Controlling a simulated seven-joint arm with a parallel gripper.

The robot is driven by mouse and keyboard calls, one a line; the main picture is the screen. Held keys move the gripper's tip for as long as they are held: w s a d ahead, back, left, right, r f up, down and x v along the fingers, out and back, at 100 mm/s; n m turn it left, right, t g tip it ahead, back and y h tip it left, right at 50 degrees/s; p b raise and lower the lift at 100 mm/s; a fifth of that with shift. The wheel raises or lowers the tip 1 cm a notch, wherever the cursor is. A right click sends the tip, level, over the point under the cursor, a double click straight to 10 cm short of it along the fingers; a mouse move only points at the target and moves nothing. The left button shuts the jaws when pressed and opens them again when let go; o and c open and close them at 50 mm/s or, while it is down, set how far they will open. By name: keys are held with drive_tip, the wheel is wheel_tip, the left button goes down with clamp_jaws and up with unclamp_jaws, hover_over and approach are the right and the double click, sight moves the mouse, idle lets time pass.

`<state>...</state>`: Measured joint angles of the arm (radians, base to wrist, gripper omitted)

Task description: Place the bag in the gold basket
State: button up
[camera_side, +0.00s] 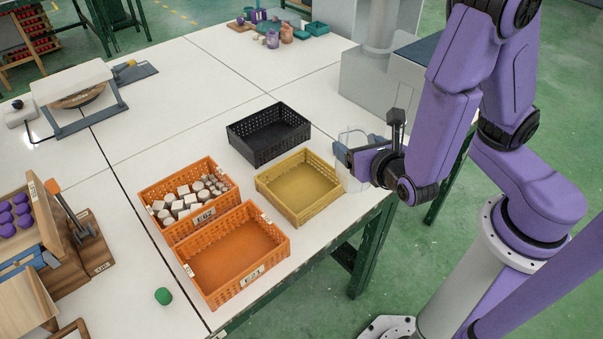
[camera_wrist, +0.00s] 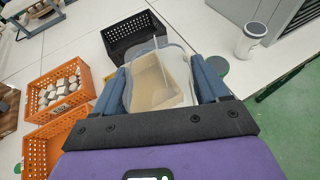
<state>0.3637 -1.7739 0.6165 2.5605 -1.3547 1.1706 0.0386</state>
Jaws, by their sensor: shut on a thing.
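A clear, see-through bag (camera_side: 352,179) hangs from my gripper (camera_side: 345,151) just right of the gold basket, near the table's edge. In the wrist view my gripper (camera_wrist: 160,72) has its two blue-grey fingers on either side of the bag (camera_wrist: 178,60), shut on it. The gold basket (camera_side: 300,188) is upright on the white table and looks empty. In the wrist view the gold basket (camera_wrist: 153,88) shows through the bag, so its outline is blurred. I cannot tell the exact height of the bag's bottom above the table.
A black crate (camera_side: 268,137) stands behind the gold basket. An orange crate of pale blocks (camera_side: 168,218) and an empty orange crate (camera_side: 232,252) stand to its left. A grey-white canister (camera_wrist: 248,42) stands at right in the wrist view.

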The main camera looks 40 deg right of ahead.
drive_tip(key=w+a+f, duration=0.3)
drive_tip(key=w+f, duration=1)
drive_tip(key=shift+w+a, duration=0.15)
drive_tip(key=shift+a, duration=0.1)
idle(0.4)
drive_tip(key=shift+f, duration=0.1)
drive_tip(key=o, duration=1)
drive_tip(key=v, duration=1.2)
